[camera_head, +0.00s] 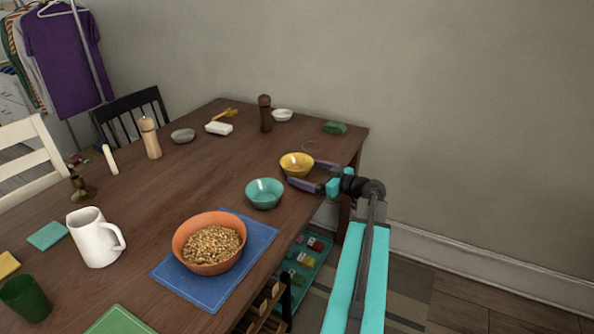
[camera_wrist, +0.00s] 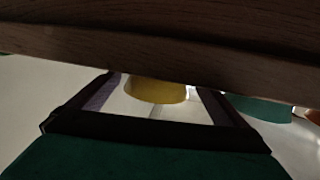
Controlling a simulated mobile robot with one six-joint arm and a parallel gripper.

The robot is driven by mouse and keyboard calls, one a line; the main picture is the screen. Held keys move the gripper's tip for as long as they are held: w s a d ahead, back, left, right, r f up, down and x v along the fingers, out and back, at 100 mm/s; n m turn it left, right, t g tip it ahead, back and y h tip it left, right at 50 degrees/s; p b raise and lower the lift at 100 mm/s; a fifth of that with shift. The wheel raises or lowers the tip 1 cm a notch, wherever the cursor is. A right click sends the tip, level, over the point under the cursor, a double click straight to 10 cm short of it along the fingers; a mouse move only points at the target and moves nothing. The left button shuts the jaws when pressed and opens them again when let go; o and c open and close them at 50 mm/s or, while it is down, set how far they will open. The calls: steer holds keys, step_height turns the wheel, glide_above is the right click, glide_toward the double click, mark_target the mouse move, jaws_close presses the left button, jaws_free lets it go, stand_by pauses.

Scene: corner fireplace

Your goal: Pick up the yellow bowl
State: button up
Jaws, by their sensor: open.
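The yellow bowl (camera_head: 296,161) stands upright on the wooden table (camera_head: 215,150), near its right edge. It looks empty. My gripper (camera_head: 304,172) is open and reaches in from the right, with one finger on the near side of the bowl and the other at its far right side. In the wrist view the yellow bowl (camera_wrist: 156,92) shows between the two spread fingers of my gripper (camera_wrist: 157,86), partly hidden by a dark wooden band across the top. I cannot tell whether either finger touches the bowl.
A teal bowl (camera_head: 264,194) stands close by, nearer the camera. An orange bowl (camera_head: 187,243) of cereal sits on a blue mat (camera_head: 245,262). A dark pepper mill (camera_head: 265,114), a white bowl (camera_head: 282,115) and a green block (camera_head: 334,127) stand farther back.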

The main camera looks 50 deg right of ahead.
mark_target(288, 166)
steer(key=shift+w, duration=0.1)
steer(key=shift+w+a+f+p, duration=0.1)
steer(key=shift+w+f+p, duration=0.1)
steer(key=shift+w, duration=1.05)
steer(key=shift+w+a+f+p, duration=0.1)
steer(key=shift+w+f+p, duration=0.1)
steer(key=shift+w, duration=1)
steer(key=c, duration=1.3)
